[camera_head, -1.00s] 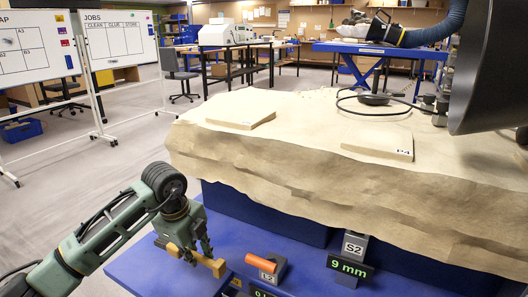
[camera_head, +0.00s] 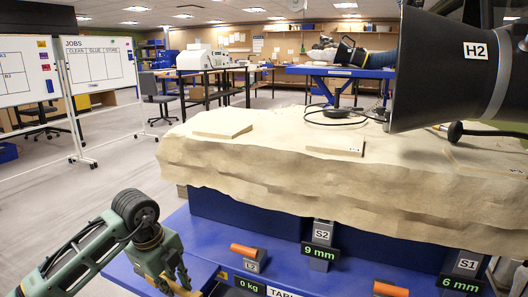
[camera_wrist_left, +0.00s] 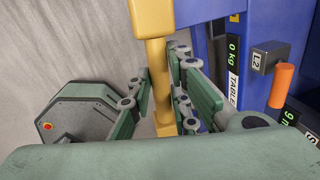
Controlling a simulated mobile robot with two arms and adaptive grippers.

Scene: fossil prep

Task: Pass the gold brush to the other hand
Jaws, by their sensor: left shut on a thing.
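My left gripper (camera_head: 174,280) is at the bottom left of the head view, over the near left part of the blue table. It is shut on the gold brush (camera_head: 188,291), of which only a small tan-yellow piece shows there. In the left wrist view the brush (camera_wrist_left: 152,18) stands upright in the picture, a thick yellow part above a narrower one, between the green fingers (camera_wrist_left: 159,92). Its lower end is hidden behind my wrist. My right gripper is in neither view.
The blue table (camera_head: 205,262) carries a large sandy rock slab (camera_head: 260,180). Along its front edge are a block marked L2 (camera_head: 256,261) with an orange cylinder (camera_head: 244,250), and stands S2 (camera_head: 322,235) and S1 (camera_head: 466,264). A black hood (camera_head: 440,70) hangs at upper right.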

